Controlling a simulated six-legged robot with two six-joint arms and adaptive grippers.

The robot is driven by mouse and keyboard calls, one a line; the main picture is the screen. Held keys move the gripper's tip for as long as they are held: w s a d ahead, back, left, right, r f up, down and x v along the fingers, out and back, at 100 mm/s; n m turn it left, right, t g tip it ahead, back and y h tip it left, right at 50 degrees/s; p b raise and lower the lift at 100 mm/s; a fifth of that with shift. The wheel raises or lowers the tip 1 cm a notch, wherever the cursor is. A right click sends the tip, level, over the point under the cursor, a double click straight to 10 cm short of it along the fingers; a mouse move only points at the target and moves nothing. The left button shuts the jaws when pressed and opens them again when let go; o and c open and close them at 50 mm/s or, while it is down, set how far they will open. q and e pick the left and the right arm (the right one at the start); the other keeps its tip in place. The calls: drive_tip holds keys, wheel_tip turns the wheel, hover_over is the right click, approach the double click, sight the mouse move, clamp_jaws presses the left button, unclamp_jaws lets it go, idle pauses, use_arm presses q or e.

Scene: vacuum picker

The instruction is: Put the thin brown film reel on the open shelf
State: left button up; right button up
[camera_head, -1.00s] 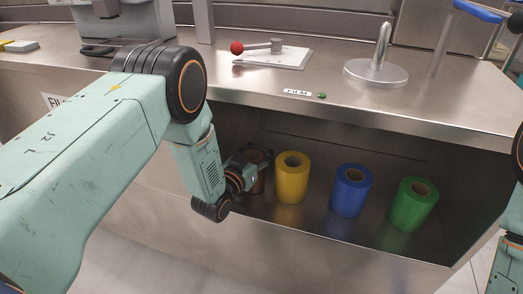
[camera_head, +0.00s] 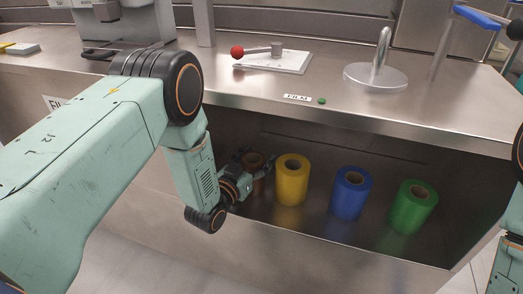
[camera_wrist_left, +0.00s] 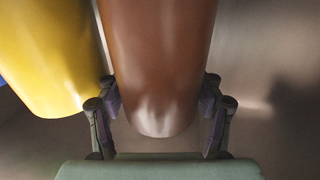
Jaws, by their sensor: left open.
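The thin brown film reel (camera_head: 254,162) stands on the open shelf (camera_head: 310,220) under the counter, left of the yellow reel (camera_head: 292,180). In the left wrist view the brown reel (camera_wrist_left: 158,60) fills the middle, with the yellow reel (camera_wrist_left: 50,55) close on its left. My left gripper (camera_head: 256,172) is open at the shelf, its fingers on either side of the brown reel; the left wrist view (camera_wrist_left: 160,105) shows a finger at each side of it. The gripper hides the reel's lower part in the head view. My right gripper is not in view.
A blue reel (camera_head: 351,193) and a green reel (camera_head: 412,207) stand farther right on the shelf. A red-knobbed lever (camera_head: 258,51) and a metal stand (camera_head: 376,75) are on the counter.

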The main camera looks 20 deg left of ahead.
sight(247, 168)
use_arm(q)
drive_tip(key=shift+p+v, duration=0.65)
drive_tip(key=shift+v, duration=1.9)
